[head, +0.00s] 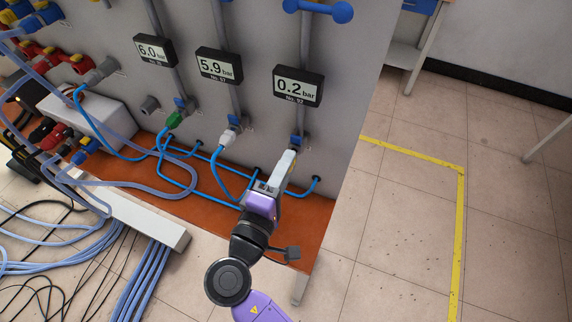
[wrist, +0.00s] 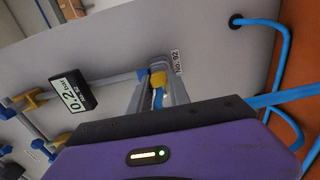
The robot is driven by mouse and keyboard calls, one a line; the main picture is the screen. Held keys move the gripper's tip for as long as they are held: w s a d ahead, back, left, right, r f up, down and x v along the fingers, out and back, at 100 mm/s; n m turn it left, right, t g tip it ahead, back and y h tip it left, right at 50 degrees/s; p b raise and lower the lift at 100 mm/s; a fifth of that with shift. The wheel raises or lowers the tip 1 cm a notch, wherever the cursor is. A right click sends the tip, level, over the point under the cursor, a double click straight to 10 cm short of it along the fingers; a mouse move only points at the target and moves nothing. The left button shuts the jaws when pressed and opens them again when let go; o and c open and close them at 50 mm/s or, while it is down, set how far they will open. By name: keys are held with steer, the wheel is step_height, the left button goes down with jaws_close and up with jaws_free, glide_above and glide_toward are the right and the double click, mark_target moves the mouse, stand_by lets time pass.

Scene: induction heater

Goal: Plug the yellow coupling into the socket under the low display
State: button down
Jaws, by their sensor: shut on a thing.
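The low display (head: 298,86) reads 0.2 bar and hangs on the grey panel at the right. It also shows sideways in the wrist view (wrist: 72,102). Below it is the grey socket (head: 299,140) with a blue valve handle. In the wrist view, the yellow coupling (wrist: 158,79) with its blue hose sits between the fingers of my gripper (wrist: 158,94), which is shut on it. The coupling is right at the socket (wrist: 160,62), by the No. 92 label. Whether it is seated cannot be told. In the head view my gripper (head: 290,158) hides the coupling.
Left of the socket, a white coupling (head: 221,139) and a green coupling (head: 175,120) sit under the 5.9 and 6.0 bar displays. Blue hoses run along the orange base (head: 310,218). A cable duct (head: 150,222) lies at the left. The floor at right is clear.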

steer(key=shift+w+d, duration=0.2)
steer(key=shift+w, duration=0.4)
stand_by(0.6)
steer(key=c, duration=1.1)
jaws_free()
steer(key=shift+c, duration=0.2)
steer(key=shift+s, duration=0.1)
